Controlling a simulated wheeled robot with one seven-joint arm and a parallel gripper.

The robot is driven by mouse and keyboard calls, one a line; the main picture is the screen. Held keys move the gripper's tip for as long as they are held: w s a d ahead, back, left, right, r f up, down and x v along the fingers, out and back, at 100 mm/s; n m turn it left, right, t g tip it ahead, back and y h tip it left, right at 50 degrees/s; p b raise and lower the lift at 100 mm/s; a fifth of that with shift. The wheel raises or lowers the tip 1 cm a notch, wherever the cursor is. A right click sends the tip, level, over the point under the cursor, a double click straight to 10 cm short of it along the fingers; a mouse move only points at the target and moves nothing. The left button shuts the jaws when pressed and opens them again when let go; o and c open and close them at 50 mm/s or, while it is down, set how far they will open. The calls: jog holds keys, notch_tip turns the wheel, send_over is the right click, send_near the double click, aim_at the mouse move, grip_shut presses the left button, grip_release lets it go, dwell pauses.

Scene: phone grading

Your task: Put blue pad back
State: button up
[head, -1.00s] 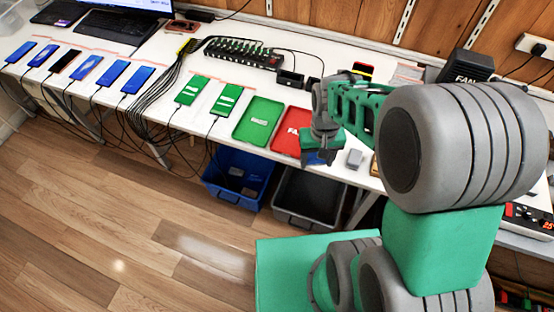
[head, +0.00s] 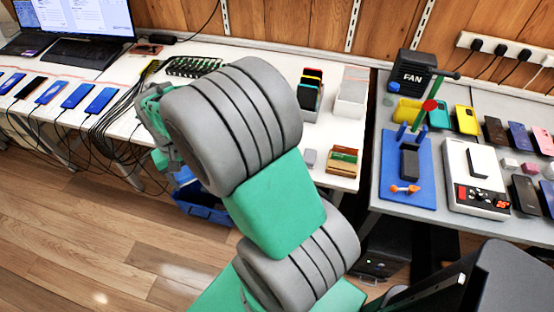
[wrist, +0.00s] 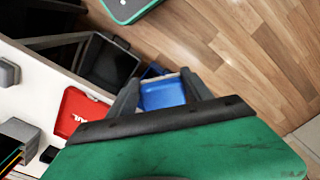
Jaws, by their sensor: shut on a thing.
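My gripper (wrist: 161,88) is shut on the blue pad (wrist: 163,95), which sits between the two dark fingers in the wrist view. In the head view my gripper is mostly hidden behind my arm, at the left by the front edge of the white table. A blue piece (head: 184,175) shows just below it there, probably the pad. Part of such a holder also shows at the lower left of the wrist view (wrist: 16,140).
A blue bin (head: 205,212) stands on the floor under the table. The wrist view shows a dark bin (wrist: 106,66) and a red tray (wrist: 74,110). A grey block (head: 309,159) and a wooden box (head: 344,162) lie near the table's front edge. My arm hides the table's middle.

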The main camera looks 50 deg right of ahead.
jog(key=d+r+m+b, duration=0.25)
jog(key=d+m, duration=0.25)
jog(key=d, duration=0.5)
jog(key=d+r+m+b, duration=0.25)
jog(key=d+m, duration=0.25)
jog(key=d, duration=0.5)
jog(key=s+d+f, duration=0.2)
jog(key=s+f, duration=0.1)
jog(key=s, duration=0.1)
jog(key=s+d+f, duration=0.3)
jog(key=s+f, duration=0.1)
jog(key=s+d+f, duration=0.3)
jog(key=shift+s+d+f+p, duration=0.1)
jog(key=shift+s+f+p, duration=0.1)
jog(key=shift+s+p, duration=0.2)
notch_tip(320, 180, down, 3)
jog(key=shift+r, duration=0.1)
jog(key=shift+f, duration=0.35)
jog(key=o, duration=1.3)
jog(key=shift+r, duration=0.1)
